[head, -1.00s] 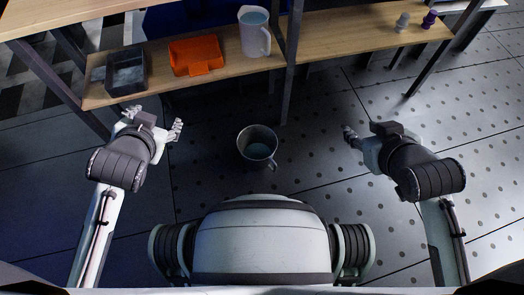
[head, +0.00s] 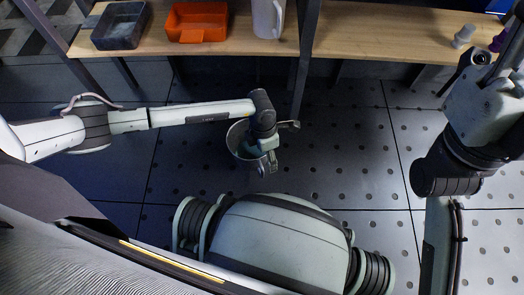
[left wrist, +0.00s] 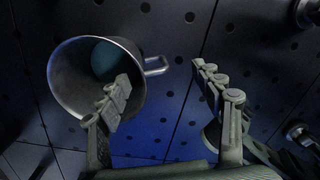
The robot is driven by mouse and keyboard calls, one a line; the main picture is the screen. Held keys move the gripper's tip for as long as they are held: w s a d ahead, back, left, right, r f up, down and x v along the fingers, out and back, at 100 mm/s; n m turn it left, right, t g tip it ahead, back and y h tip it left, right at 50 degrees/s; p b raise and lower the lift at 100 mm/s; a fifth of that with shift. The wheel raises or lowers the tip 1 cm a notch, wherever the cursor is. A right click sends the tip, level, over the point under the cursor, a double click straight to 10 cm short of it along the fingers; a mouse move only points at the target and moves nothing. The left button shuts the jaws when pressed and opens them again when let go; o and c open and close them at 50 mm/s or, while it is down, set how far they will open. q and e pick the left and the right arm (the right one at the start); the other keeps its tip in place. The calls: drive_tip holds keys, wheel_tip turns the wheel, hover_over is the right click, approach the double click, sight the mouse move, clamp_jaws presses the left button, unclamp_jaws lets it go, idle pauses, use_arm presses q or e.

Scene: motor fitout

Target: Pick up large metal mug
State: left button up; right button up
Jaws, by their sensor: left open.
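The large metal mug (head: 236,140) stands on the dark floor below the shelf in the head view, partly covered by my left wrist and gripper. In the left wrist view the mug (left wrist: 66,82) shows its open mouth, with its handle (left wrist: 157,66) pointing right. My left gripper (head: 284,145) is open at the mug's right side. In the left wrist view the left gripper (left wrist: 162,75) has one finger over the mouth and the other beyond the handle, so the handle appears between them. Contact cannot be told. My right arm is raised at the right edge; its fingers are not clear.
A wooden shelf (head: 365,38) runs along the back. It holds a dark open bin (head: 121,40), an orange tray (head: 197,38), a white pitcher (head: 265,18) and a small pale object (head: 463,36). A dark shelf post (head: 305,60) stands behind the mug. Floor to its right is clear.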

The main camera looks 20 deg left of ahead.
sight(261, 164)
use_arm(q)
drive_tip(key=shift+w+a+f+y, duration=0.25)
drive_tip(key=shift+a+f+y, duration=0.25)
drive_tip(key=shift+a+f, duration=0.35)
drive_tip(key=f+b, duration=0.1)
drive_tip(key=f, duration=0.1)
drive_tip(key=f+b, duration=0.1)
drive_tip(key=f, duration=0.1)
drive_tip(key=s+f+b, duration=0.1)
drive_tip(key=f, duration=0.1)
drive_tip(key=shift+f, duration=0.2)
drive_tip(key=shift+c, duration=0.6)
drive_tip(key=shift+d, duration=0.1)
clamp_jaws()
